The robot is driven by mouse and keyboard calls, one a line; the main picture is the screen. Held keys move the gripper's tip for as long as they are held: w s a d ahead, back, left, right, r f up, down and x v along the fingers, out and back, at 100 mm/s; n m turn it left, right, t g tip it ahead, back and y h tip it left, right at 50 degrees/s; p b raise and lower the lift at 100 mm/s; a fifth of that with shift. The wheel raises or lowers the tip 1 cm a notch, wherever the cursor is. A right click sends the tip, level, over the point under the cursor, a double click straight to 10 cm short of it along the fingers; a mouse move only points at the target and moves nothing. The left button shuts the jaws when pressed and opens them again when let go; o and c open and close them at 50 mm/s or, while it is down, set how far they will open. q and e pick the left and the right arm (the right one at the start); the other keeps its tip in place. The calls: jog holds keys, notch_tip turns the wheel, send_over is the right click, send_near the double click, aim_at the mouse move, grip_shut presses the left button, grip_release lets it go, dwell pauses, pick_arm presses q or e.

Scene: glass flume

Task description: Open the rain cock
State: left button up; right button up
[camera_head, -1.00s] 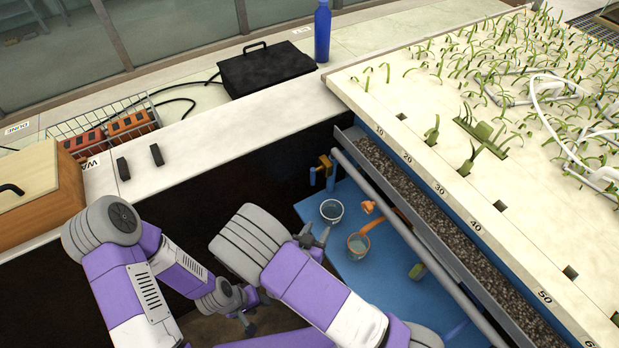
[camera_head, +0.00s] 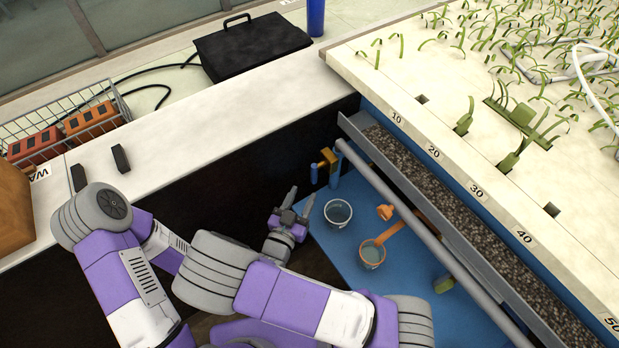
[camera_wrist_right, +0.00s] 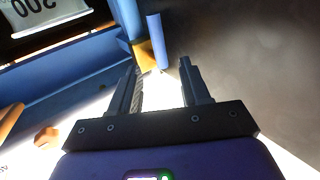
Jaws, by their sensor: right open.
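My right gripper (camera_head: 300,197) is open and empty, below and left of the valve in the head view. Its two dark fingers (camera_wrist_right: 160,72) point toward the valve, apart from it as far as I can tell. My left arm is at the left; its gripper is not visible.
A white-rimmed cup (camera_head: 338,213) and an orange-handled scoop (camera_head: 372,254) sit on the blue surface (camera_head: 345,270). A grey rail (camera_head: 410,215) runs along the gravel channel.

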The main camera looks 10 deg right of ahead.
aim_at(313, 175)
jog(key=b+x, duration=0.1)
jog(key=x, duration=0.6)
jog(key=shift+s, duration=0.1)
jog(key=shift+c, duration=0.4)
grip_shut()
jog(key=shift+r, duration=0.1)
